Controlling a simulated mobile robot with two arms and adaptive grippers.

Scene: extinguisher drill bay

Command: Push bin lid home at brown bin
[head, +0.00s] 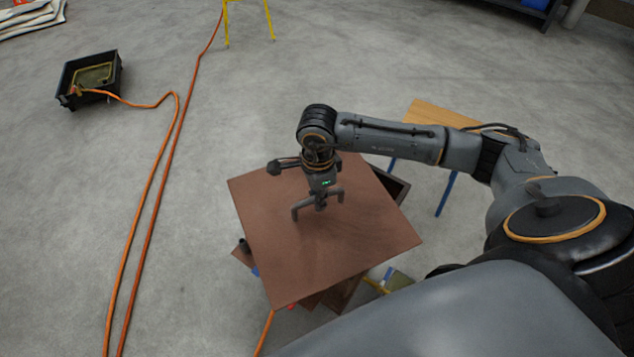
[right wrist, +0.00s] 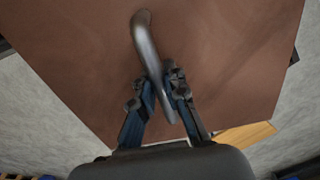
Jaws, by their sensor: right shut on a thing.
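The brown bin lid (head: 365,235) is a flat square panel lying askew over the brown bin (head: 345,295). A dark gap into the bin shows past the lid's right edge, and bin walls show below its front edge. The lid hides most of the bin. A grey bar handle (right wrist: 147,38) stands on the lid. My right gripper (head: 320,204) points down over the middle of the lid and is shut on this handle. In the right wrist view, the two fingers (right wrist: 158,88) close on either side of the bar. My left gripper is not in view.
An orange hose (head: 150,215) runs along the floor at left to a black crate (head: 66,84). A wooden-topped table with blue legs (head: 430,112) stands behind my right arm. A yellow stand (head: 228,25) is at the back. Floor left of the bin is mostly clear.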

